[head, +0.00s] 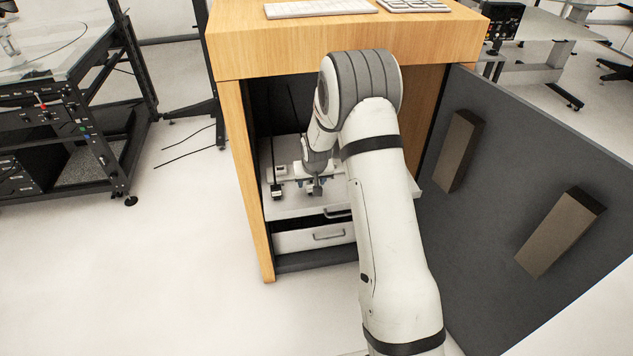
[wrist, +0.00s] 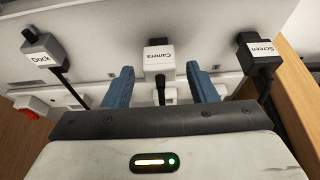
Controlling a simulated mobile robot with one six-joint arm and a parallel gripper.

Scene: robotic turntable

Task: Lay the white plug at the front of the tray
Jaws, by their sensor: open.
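The white plug (wrist: 158,58), labelled "Camera", has a short black cable and is at the pale tray (wrist: 90,85). My gripper (wrist: 160,75) is open, with its two blue fingers on either side of the plug and a gap visible on each side. In the head view my gripper (head: 312,186) is low over the tray (head: 300,208), inside the wooden cabinet. I cannot make out the white plug clearly there. A grey plug (wrist: 42,45) labelled "Dock" is to the left and a dark plug (wrist: 257,55) labelled "Screen" to the right.
The wooden cabinet (head: 232,130) encloses the tray on its sides and top. Its dark door (head: 500,200) stands open at the right. A white drawer (head: 305,238) is below the tray. A red-and-white part (wrist: 30,103) shows at the left in the wrist view.

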